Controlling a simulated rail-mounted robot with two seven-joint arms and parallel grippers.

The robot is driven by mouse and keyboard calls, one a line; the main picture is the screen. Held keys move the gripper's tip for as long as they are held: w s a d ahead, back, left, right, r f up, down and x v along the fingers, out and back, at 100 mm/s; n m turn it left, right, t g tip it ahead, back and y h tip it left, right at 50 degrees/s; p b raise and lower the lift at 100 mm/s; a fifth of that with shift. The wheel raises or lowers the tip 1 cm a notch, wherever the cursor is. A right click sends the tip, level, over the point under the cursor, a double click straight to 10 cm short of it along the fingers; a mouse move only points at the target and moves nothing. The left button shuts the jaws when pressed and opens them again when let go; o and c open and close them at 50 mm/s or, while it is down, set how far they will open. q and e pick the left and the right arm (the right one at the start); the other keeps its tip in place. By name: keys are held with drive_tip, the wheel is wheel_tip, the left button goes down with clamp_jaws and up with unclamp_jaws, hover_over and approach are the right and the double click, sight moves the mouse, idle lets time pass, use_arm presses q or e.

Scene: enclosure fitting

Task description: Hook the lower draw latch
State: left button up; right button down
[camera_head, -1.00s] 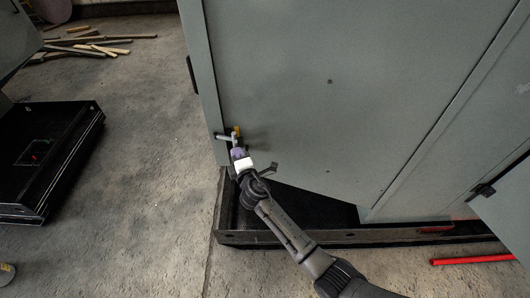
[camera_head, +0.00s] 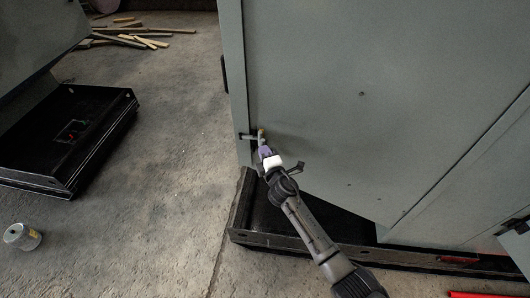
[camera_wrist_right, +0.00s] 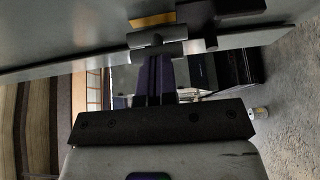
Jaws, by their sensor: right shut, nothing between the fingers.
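The lower draw latch (camera_head: 249,136) sits near the lower left edge of the grey cabinet door (camera_head: 330,120). It has a pale metal bar and a small yellow piece. In the right wrist view the latch (camera_wrist_right: 160,48) shows as a grey bar with dark parts beside it, close to the door face. My right gripper (camera_head: 263,148) is at the latch, fingers shut with nothing between them. Its purple-grey fingers (camera_wrist_right: 157,75) reach up to the bar; whether they touch it, I cannot tell. The latch's hooking end is too small to judge. My left gripper is out of view.
A black plinth (camera_head: 270,238) runs under the cabinet. A black open tray-like base (camera_head: 62,185) lies on the floor at left. A tin can (camera_head: 22,237) stands at lower left, and wood strips (camera_head: 130,38) lie behind. Concrete floor between is clear.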

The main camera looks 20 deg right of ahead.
drive_tip(key=s+a, duration=0.1)
drive_tip(key=s, duration=1.2)
drive_tip(key=shift+a, duration=0.3)
idle(0.3)
